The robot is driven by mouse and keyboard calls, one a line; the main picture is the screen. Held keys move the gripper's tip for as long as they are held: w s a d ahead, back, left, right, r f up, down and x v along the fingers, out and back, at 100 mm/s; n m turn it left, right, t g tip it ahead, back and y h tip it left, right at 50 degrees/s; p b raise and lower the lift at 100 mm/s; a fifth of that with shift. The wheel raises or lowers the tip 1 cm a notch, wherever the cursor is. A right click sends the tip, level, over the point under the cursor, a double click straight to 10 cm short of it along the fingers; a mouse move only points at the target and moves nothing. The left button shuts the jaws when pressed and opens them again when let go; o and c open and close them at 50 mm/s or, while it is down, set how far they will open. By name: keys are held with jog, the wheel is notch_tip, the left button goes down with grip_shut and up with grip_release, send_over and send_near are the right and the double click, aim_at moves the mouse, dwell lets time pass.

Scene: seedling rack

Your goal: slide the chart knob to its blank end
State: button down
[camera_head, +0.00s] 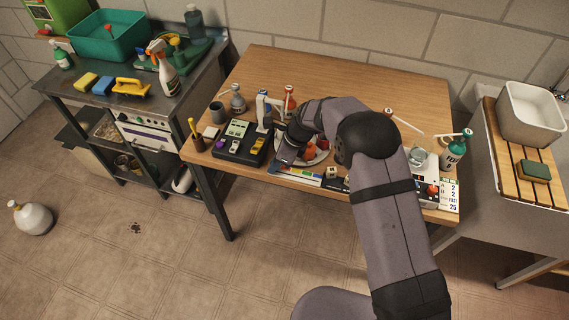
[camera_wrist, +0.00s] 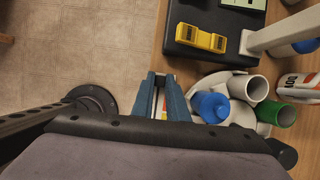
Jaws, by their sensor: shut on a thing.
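The chart (camera_head: 305,173) is a strip with coloured bands along the table's front edge, right of my gripper in the head view. A small pale and coloured part of the chart (camera_wrist: 160,108) shows between my fingers in the wrist view. My gripper (camera_head: 281,163) is low at the left part of the chart. In the wrist view my gripper (camera_wrist: 159,82) has its two blue-grey fingers close together around something small. The knob itself is hidden by the fingers, and which end of the chart is blank cannot be made out.
A black switch box (camera_head: 240,142) with yellow switches stands just left of my gripper. A plate (camera_head: 320,155) with red and orange items lies behind the chart, partly hidden by my arm. Small pale blocks (camera_head: 331,173) sit right of the chart.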

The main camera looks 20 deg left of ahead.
aim_at(283, 173)
jog(key=shift+a+r, duration=0.15)
jog(key=shift+a, duration=0.1)
jog(key=c, duration=1.7)
grip_release()
jog(key=shift+d, duration=0.1)
jog(key=shift+d+r+b, duration=0.25)
jog(key=shift+r+b, duration=0.05)
jog(key=shift+r, duration=0.3)
jog(key=b+v, duration=0.1)
jog(key=v, duration=0.4)
jog(key=shift+d+r+b, duration=0.1)
jog(key=shift+r+b, duration=0.2)
jog(key=shift+r, duration=0.1)
